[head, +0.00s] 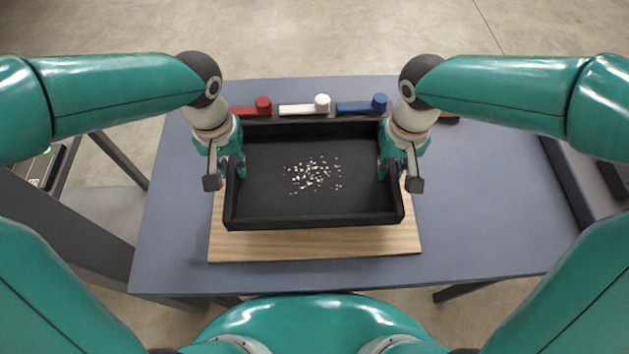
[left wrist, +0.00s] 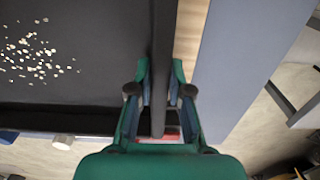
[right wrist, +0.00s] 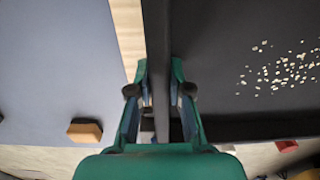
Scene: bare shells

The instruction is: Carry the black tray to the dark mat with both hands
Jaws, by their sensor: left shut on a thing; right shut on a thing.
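The black tray (head: 315,221) is at the middle of the table, over a pale wooden board, with small pale bits (head: 311,175) scattered on its floor. Whether it touches the board or hangs just above it, I cannot tell. My left gripper (head: 237,172) is shut on the tray's left wall, which runs between its fingers in the left wrist view (left wrist: 160,60). My right gripper (head: 386,170) is shut on the right wall, which also shows in the right wrist view (right wrist: 157,60). I cannot make out a dark mat in any view.
The wooden board (head: 315,245) lies on the blue-grey table (head: 480,200). Red (head: 250,108), white (head: 300,109) and blue (head: 358,107) handled items lie behind the tray. A wood block with a dark top (right wrist: 85,131) lies at the back right. The table's right side is clear.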

